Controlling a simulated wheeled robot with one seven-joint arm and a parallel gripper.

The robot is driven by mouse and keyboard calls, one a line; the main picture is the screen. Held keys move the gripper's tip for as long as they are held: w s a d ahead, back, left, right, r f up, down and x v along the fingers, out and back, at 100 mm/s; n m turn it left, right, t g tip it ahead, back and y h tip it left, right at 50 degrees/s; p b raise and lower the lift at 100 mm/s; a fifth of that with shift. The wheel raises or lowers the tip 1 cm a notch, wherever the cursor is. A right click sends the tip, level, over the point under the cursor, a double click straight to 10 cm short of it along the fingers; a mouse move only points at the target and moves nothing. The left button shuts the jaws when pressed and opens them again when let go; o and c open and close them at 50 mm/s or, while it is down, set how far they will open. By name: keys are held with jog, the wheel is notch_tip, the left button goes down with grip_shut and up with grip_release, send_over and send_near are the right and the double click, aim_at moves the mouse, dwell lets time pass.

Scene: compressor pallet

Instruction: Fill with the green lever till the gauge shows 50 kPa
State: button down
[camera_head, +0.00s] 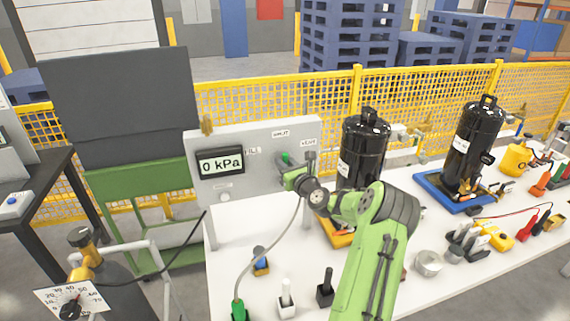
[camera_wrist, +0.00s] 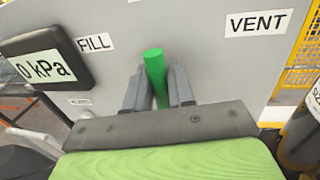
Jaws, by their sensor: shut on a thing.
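The green lever (camera_head: 286,158) stands on the grey panel (camera_head: 264,135). In the wrist view the green lever (camera_wrist: 154,68) lies between the FILL label (camera_wrist: 95,42) on the left and the VENT label (camera_wrist: 258,23) on the right. It leans slightly left at its top. My gripper (camera_wrist: 157,82) is shut on it, one grey finger on each side, and the fingers hide its lower part. The gauge (camera_head: 220,161) on the panel's left reads 0 kPa, as does its display in the wrist view (camera_wrist: 38,68).
Two black tanks (camera_head: 364,145) (camera_head: 473,135) stand right of the panel on the white table. A hose (camera_head: 262,247) hangs down from near my gripper to a green fitting (camera_head: 239,311). Small parts crowd the table's right. A yellow mesh fence (camera_head: 260,98) runs behind.

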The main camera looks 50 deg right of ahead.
jog(key=shift+w+a+n+p, duration=0.45)
jog(key=shift+a+n, duration=0.35)
jog(key=shift+n, duration=0.3)
jog(key=shift+w+a+f+n+g, duration=0.2)
jog(key=shift+w+a+n+g, duration=0.05)
jog(key=shift+a+n, duration=0.25)
jog(key=shift+w+a+f+n+g, duration=0.25)
jog(key=shift+a+n, duration=0.1)
jog(key=shift+n, duration=0.25)
jog(key=shift+w+a+f+n+g, duration=0.15)
jog(key=shift+w+a+f+n, duration=0.1)
jog(key=shift+a+n, duration=0.25)
jog(key=shift+w+a+f+n+g, duration=0.15)
jog(key=shift+a+f+n, duration=0.1)
jog(key=shift+n, duration=0.35)
jog(key=shift+w+a+f+n+b, duration=0.2)
jog(key=shift+a+f+n, duration=0.2)
jog(key=shift+n, duration=0.25)
jog(key=shift+w+a+f+n+b, duration=0.15)
jog(key=shift+a+f+n, duration=0.2)
jog(key=shift+n, duration=0.3)
jog(key=shift+g, duration=0.3)
jog(key=c, duration=1.1)
grip_release()
